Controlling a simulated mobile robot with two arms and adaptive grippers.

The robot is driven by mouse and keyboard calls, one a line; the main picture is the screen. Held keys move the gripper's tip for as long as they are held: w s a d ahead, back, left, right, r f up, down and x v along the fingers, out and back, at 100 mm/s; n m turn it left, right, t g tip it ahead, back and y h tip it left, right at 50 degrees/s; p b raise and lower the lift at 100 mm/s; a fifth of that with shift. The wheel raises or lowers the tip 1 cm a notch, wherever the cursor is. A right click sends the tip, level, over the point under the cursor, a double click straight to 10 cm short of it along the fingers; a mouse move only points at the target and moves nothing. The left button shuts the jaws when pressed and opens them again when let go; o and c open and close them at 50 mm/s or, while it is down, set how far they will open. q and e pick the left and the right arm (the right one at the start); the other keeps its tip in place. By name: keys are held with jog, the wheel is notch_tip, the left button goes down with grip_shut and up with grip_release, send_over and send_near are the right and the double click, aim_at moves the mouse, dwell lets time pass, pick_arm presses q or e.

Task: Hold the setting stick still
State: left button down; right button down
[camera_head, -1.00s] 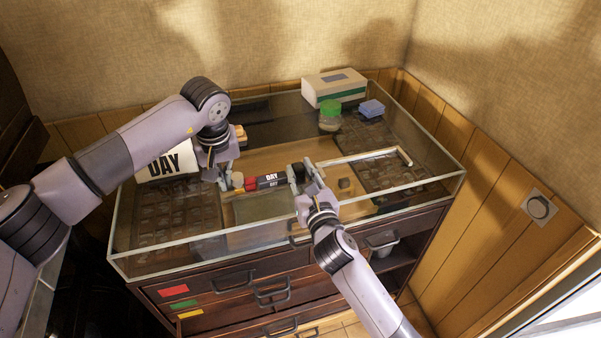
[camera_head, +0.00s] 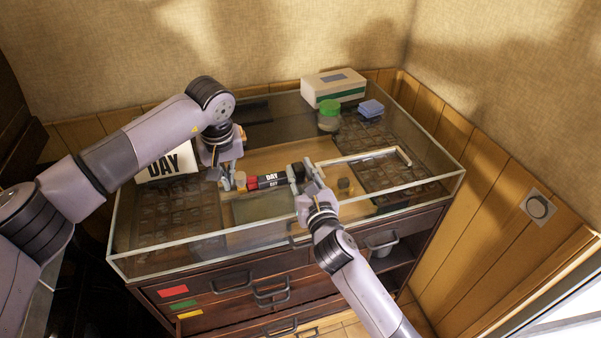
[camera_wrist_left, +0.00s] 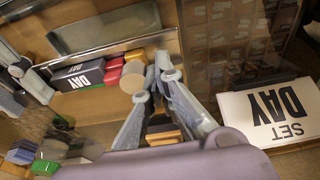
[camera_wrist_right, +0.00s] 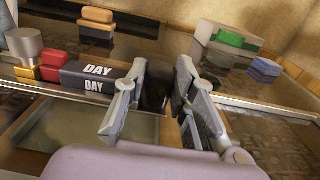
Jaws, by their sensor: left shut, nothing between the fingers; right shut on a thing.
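The setting stick appears to be the narrow metal-edged holder (camera_wrist_right: 45,91) with a row of blocks in it. A black block lettered DAY (camera_head: 268,181) stands beside red blocks (camera_head: 251,184) and a yellow one (camera_wrist_left: 135,56). My right gripper (camera_head: 305,176) is shut on a dark block (camera_wrist_right: 156,88) at the row's right end; whether this is part of the stick I cannot tell. My left gripper (camera_wrist_left: 161,78) is shut and empty at the row's left end, close beside a round tan-topped peg (camera_wrist_left: 132,84). Contact with it is unclear.
A glass rim (camera_head: 190,252) surrounds the cabinet top. A SET DAY card (camera_wrist_left: 275,112) stands at left. A light bar (camera_head: 360,157) extends right of the row.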

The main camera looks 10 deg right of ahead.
pick_arm(q)
jog(key=shift+s, duration=0.1)
pick_arm(e)
jog(key=shift+a, duration=0.25)
pick_arm(q)
jog(key=shift+a, duration=0.35)
jog(key=shift+r, duration=0.2)
notch_tip(320, 180, up, 7)
jog(key=shift+a+f, duration=0.15)
jog(key=shift+f, duration=0.05)
pick_arm(e)
jog(key=shift+d, duration=0.2)
jog(key=c, duration=1.2)
grip_release()
jog(key=shift+c, duration=0.2)
